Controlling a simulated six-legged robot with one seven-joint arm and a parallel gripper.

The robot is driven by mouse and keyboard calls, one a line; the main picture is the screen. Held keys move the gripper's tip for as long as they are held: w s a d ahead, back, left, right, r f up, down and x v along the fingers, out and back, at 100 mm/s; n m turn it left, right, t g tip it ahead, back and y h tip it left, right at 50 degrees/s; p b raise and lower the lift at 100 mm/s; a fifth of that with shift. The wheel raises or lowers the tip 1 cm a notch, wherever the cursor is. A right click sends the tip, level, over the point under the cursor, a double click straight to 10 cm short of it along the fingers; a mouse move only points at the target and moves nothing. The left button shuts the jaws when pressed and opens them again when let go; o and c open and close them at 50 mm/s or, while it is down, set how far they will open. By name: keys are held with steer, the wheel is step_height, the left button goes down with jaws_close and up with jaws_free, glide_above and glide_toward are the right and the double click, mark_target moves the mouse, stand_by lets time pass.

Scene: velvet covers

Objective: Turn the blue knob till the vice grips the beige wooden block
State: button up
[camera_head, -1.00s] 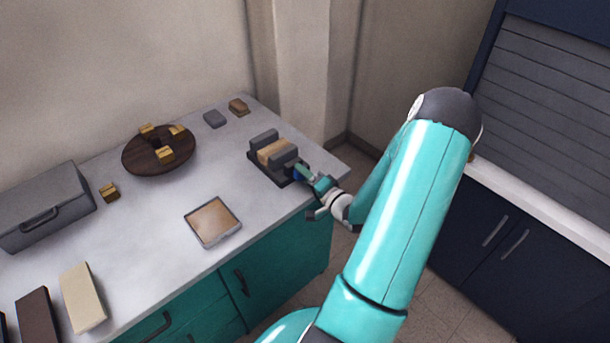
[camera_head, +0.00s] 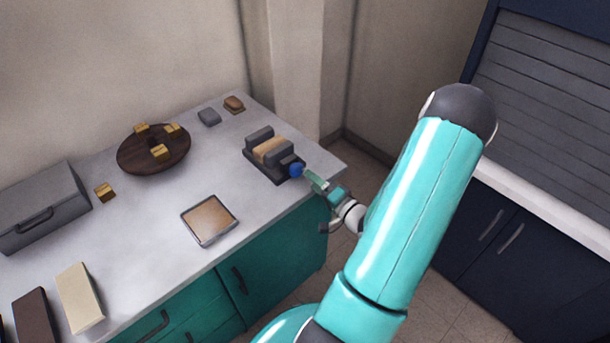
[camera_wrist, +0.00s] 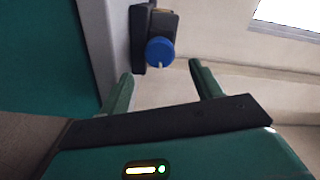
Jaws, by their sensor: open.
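The dark grey vice (camera_head: 262,168) sits near the right end of the table, with the beige wooden block (camera_head: 270,151) between its jaws. I cannot tell whether both jaws touch the block. The blue knob (camera_head: 296,170) is on the vice's near right end.
A shallow framed tray (camera_head: 188,229), a round brown board (camera_head: 128,160) with small yellow blocks, a grey case (camera_head: 75,185) and a cream slab (camera_head: 80,298) lie on the table. The table's right edge is close to the vice. Floor lies beyond it.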

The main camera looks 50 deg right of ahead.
mark_target(299, 172)
steer(key=s, duration=0.7)
steer(key=shift+s+a, duration=0.25)
steer(key=shift+a, duration=0.15)
steer(key=w+n, duration=0.4)
steer(key=n, duration=0.2)
steer(key=w+n, duration=0.5)
steer(key=n, duration=0.1)
steer(key=w+d+n, duration=0.1)
steer(key=w+n, duration=0.3)
steer(key=n, duration=0.2)
steer(key=shift+w+d, duration=0.1)
steer(key=shift+w, duration=0.1)
steer(key=c, duration=1)
